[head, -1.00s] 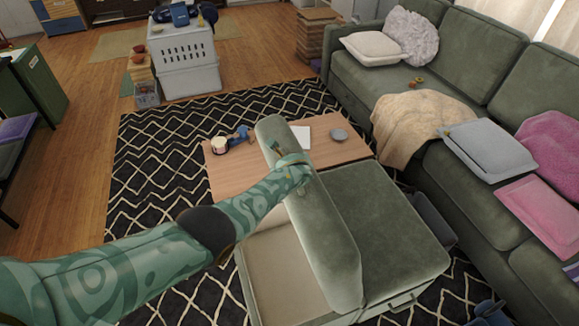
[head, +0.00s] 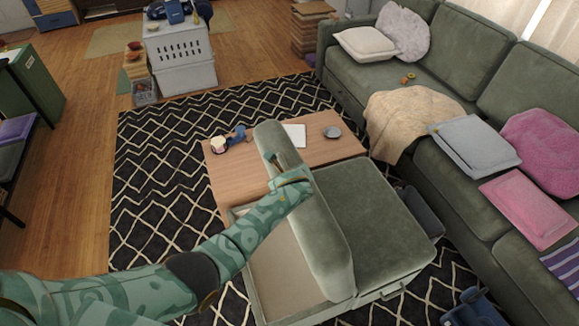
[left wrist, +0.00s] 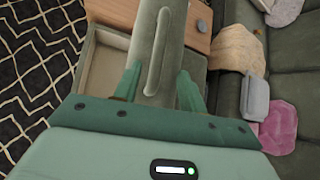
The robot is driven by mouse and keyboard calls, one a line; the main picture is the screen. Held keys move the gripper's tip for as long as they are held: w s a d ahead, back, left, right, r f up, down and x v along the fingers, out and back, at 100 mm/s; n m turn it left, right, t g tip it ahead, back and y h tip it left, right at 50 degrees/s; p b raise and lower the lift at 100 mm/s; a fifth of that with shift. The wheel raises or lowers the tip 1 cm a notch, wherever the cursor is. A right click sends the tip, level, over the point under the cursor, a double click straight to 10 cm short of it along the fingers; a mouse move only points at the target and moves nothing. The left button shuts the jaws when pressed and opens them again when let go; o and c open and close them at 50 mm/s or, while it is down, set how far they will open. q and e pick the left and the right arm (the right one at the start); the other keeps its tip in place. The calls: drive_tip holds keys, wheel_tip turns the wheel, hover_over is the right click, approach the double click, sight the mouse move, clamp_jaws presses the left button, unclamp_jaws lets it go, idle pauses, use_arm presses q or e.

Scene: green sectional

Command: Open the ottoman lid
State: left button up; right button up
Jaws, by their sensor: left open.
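The green ottoman (head: 378,225) stands at the front middle in the head view. Its lid (head: 312,230) on the left half is raised and stands steeply on edge. The pale interior (head: 285,275) shows to the left of the lid. My left gripper (head: 280,180) is at the lid's left face, near its middle to far part. In the left wrist view the lid (left wrist: 160,45), with a long raised strip, lies between the spread fingers of my gripper (left wrist: 158,88). The fingers are open; contact with the lid cannot be told. My right gripper is in neither view.
A wooden coffee table (head: 235,178) with small items adjoins the ottoman's far side. The green sectional (head: 440,185) with pillows and a beige blanket (head: 405,118) runs along the right. The patterned rug (head: 160,170) is clear on the left.

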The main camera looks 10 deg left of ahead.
use_arm(q)
drive_tip(key=p+v, duration=0.1)
drive_tip(key=v, duration=0.4)
drive_tip(key=shift+s, duration=0.15)
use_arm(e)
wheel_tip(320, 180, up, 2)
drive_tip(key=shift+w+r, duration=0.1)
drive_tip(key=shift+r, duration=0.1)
